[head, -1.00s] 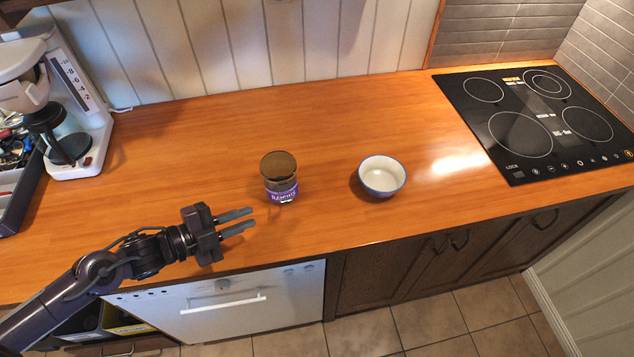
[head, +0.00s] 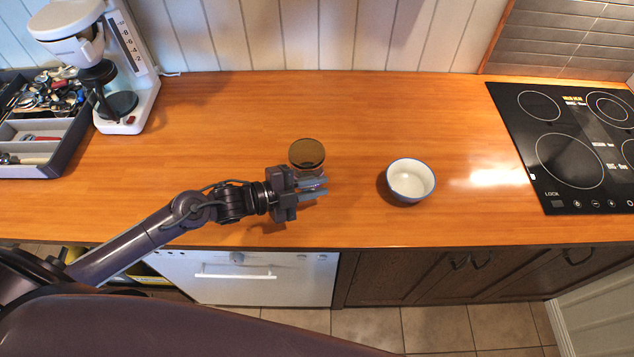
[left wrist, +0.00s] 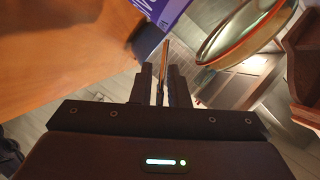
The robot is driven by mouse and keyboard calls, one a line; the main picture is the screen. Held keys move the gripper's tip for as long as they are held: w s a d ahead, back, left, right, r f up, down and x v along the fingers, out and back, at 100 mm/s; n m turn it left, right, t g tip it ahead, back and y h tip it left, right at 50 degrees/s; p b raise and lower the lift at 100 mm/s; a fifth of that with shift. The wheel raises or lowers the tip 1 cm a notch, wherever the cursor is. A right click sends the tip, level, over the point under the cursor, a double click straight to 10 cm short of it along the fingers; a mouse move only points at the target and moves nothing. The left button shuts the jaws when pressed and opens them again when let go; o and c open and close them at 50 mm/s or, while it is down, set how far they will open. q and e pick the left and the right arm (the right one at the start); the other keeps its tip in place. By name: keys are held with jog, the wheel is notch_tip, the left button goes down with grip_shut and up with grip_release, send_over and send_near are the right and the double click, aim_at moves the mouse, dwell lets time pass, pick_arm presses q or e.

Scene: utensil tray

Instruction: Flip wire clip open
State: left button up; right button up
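The glass jar (head: 306,156) with a brownish round lid and purple label stands upright on the wooden counter. My left gripper (head: 320,188) is at its near side, its fingers overlapping the jar's lower part in the head view. In the left wrist view the purple label (left wrist: 160,10) is at the top and the rim of the round glass lid (left wrist: 245,35) at upper right. The fingers (left wrist: 160,85) are apart by a narrow gap, with a thin strip, perhaps the wire clip (left wrist: 163,60), between them. I cannot tell whether they touch it. My right gripper is not in view.
A white bowl with a blue rim (head: 411,180) stands right of the jar. A black cooktop (head: 570,160) is at the right. The counter behind the jar is clear.

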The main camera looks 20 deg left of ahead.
pick_arm(q)
jog(key=shift+c, duration=0.2)
grip_shut()
jog(key=shift+f, duration=0.15)
jog(key=shift+d+f+m+b, duration=0.1)
jog(key=shift+f+m+b, duration=0.15)
jog(key=shift+b, duration=0.4)
jog(key=m+b, duration=0.1)
jog(key=b, duration=0.1)
jog(key=f+m+t+b, duration=0.1)
jog(key=b, duration=0.1)
jog(key=m+t+b, duration=0.1)
jog(key=m+b, duration=0.1)
jog(key=b, duration=0.1)
jog(key=shift+s+f+h, duration=0.25)
jog(key=shift+f+h, duration=0.05)
jog(key=shift+h, duration=0.1)
jog(key=shift+m+t+b, duration=0.3)
jog(key=shift+m+b, duration=0.55)
jog(key=shift+b, duration=0.3)
jog(key=shift+o, duration=0.2)
grip_release()
